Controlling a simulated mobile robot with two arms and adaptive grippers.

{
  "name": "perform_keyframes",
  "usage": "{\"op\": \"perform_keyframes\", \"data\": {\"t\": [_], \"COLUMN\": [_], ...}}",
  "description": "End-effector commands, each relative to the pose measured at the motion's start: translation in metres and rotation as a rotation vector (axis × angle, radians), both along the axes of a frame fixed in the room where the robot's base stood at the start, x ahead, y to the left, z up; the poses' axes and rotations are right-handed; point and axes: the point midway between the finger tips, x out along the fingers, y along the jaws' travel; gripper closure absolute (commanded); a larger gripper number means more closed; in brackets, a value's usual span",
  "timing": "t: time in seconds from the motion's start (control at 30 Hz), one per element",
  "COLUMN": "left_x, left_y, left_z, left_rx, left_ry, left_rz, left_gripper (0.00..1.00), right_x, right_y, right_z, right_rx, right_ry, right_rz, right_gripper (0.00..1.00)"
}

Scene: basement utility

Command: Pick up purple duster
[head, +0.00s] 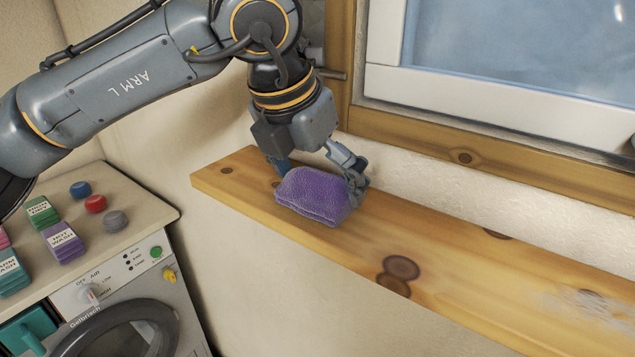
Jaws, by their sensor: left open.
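The purple duster (312,196) is a soft, folded cloth lying on a wooden shelf (450,258) under the window. My left gripper (318,178) is over it, pointing down. One finger is at the duster's right end and the other is behind its left side, partly hidden by the cloth. The jaws are open around the duster; whether the fingers touch it I cannot tell. My right gripper is not in view.
A washing machine (120,305) stands at the lower left, with red, blue and grey caps and several labelled stacks on its top (135,203). The window frame (480,157) rises behind the shelf. The shelf is clear to the right of the duster.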

Motion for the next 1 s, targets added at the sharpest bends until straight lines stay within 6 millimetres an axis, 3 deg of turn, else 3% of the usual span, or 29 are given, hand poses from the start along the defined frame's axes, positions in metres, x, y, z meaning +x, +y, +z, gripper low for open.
{"op": "perform_keyframes", "data": {"t": [0.13, 0.3, 0.33, 0.77, 1.0], "left_x": [0.0, 0.0, 0.0, 0.0, 0.0], "left_y": [0.0, 0.0, 0.0, 0.0, -0.001], "left_z": [-0.001, 0.0, 0.0, 0.001, 0.018], "left_rx": [0.0, 0.001, 0.001, 0.001, -0.001], "left_ry": [0.0, 0.001, 0.001, 0.001, -0.002], "left_rz": [0.0, 0.0, 0.0, 0.0, 0.002], "left_gripper": [0.02, 0.37, 0.39, 0.39, 0.39], "right_x": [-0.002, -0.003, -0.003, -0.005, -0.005], "right_y": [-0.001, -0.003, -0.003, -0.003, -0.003], "right_z": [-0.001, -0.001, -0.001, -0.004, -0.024], "right_rx": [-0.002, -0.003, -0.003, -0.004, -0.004], "right_ry": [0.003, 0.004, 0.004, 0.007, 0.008], "right_rz": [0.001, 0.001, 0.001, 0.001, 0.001], "right_gripper": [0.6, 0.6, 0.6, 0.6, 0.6]}}
